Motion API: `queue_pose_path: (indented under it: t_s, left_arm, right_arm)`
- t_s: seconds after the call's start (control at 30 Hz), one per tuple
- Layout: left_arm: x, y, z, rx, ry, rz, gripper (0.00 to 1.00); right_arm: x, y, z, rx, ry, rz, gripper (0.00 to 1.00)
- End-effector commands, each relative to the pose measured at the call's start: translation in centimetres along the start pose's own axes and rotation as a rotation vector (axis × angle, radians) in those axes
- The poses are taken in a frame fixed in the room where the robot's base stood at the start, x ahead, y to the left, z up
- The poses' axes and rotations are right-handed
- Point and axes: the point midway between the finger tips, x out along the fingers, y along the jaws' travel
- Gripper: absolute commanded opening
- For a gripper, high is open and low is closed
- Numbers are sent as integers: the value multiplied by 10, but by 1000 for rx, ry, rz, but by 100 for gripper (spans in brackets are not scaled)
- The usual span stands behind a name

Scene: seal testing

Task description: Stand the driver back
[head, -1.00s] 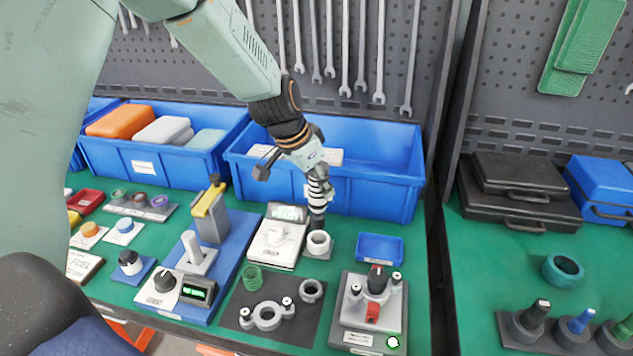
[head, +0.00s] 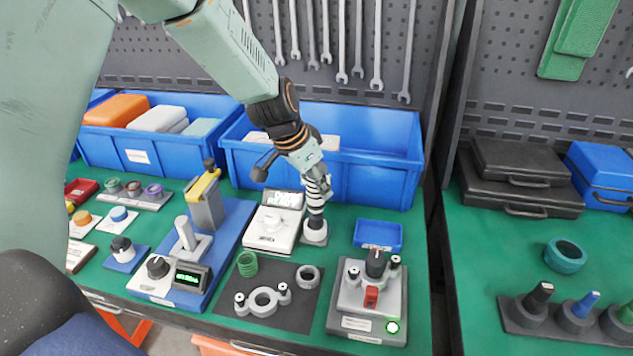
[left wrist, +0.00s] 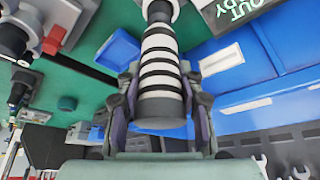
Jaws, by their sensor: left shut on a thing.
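The driver (head: 316,208), with a black-and-white striped grip, is upright or nearly so at the middle of the bench. My left gripper (head: 317,180) is shut on its upper part. The driver's lower end meets the white round holder (head: 314,237), apparently inside its opening; how deep it sits is hidden. In the left wrist view the striped driver (left wrist: 160,65) lies between the two fingers of my left gripper (left wrist: 160,92), and the white holder (left wrist: 160,8) shows at the driver's far end. My right gripper is not in view.
A white tester (head: 272,228) stands close left of the holder. A small blue tray (head: 378,236) is to its right and a large blue bin (head: 385,170) behind. In front are a dark mat (head: 300,318) with rings and a grey fixture (head: 350,322) with a green light.

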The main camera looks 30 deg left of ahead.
Motion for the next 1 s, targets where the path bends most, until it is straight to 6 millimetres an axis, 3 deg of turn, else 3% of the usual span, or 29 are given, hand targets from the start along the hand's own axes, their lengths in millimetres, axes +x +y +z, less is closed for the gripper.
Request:
queue_pose_path:
  t_s: [1.0]
  left_arm:
    - [10, -1, 4, 0, 3, -2, 0]
  right_arm:
    - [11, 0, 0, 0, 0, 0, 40]
